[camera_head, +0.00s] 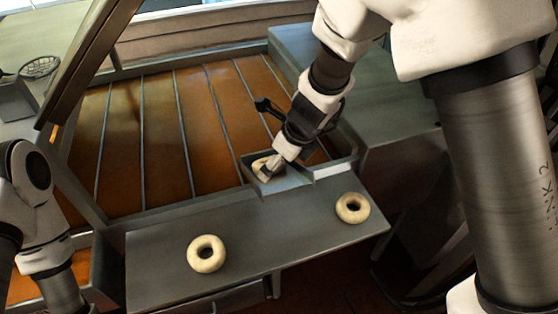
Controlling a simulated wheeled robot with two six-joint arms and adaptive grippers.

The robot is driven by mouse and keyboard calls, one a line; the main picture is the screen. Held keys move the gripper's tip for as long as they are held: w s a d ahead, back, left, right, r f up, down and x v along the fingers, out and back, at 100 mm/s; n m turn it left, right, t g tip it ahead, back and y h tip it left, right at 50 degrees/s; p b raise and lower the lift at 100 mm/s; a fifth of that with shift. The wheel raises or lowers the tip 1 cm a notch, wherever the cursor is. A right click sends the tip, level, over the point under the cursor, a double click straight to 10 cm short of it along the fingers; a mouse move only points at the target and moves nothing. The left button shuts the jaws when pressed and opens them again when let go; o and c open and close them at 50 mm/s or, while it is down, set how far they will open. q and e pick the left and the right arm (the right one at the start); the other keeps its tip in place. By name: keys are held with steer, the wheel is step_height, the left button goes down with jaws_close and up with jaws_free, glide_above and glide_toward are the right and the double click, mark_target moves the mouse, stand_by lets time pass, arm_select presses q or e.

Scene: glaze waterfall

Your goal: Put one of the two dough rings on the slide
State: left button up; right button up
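One pale dough ring (207,254) lies flat on the left part of the grey front shelf. A second dough ring (353,208) lies flat near the shelf's right end. A small grey tray-like slide (290,181) sits at the shelf's back edge. My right gripper (268,172) reaches down over the slide with its fingertips at a third pale, ring-like piece of dough (258,163). The fingers partly hide this piece, and I cannot tell whether they grip it. Only part of my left arm shows at the left edge; its gripper is out of view.
Behind the shelf (290,232) is a wide trough of orange-brown glaze (160,130) with several thin metal bars across it. A grey counter (385,120) stands to the right. A wire basket (40,67) sits at the far left. The shelf between the two rings is clear.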

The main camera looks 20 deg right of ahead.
steer(key=v, duration=1.2)
stand_by(1.3)
